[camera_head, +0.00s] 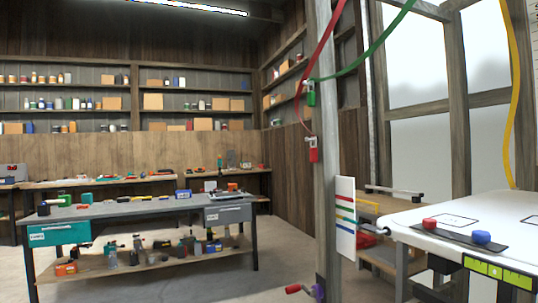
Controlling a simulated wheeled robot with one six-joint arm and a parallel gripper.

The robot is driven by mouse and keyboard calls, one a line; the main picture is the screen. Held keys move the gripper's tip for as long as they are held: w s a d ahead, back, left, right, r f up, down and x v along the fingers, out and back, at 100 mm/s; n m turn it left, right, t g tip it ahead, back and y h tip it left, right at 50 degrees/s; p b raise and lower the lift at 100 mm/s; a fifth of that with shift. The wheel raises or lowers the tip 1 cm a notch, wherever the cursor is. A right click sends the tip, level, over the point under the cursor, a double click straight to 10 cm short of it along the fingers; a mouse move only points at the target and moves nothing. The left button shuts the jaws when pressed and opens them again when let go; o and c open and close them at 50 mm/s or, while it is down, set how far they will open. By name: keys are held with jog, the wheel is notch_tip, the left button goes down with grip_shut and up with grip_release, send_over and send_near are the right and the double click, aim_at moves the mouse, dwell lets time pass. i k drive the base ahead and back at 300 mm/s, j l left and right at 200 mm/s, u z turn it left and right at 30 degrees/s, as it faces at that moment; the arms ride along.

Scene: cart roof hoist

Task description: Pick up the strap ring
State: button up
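I make out no strap ring for certain. A red strap (321,45) and a green strap (375,50) hang by the grey post (325,190). A green clip (310,94) and a red clip (313,150) sit on the post, one above the other, at the straps' lower ends. Any ring there is too small to tell. A yellow strap (514,75) hangs at the far right, its lower end near the white table. My gripper is not in view.
A white table (420,222) at the right bears a red knob (430,224) and a blue knob (481,236). A striped card (345,218) stands beside the post, a red-handled crank (300,289) low on it. A workbench (140,208) stands left, with open floor before it.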

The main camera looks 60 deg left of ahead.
aim_at(314, 152)
jog(key=u, duration=1.25)
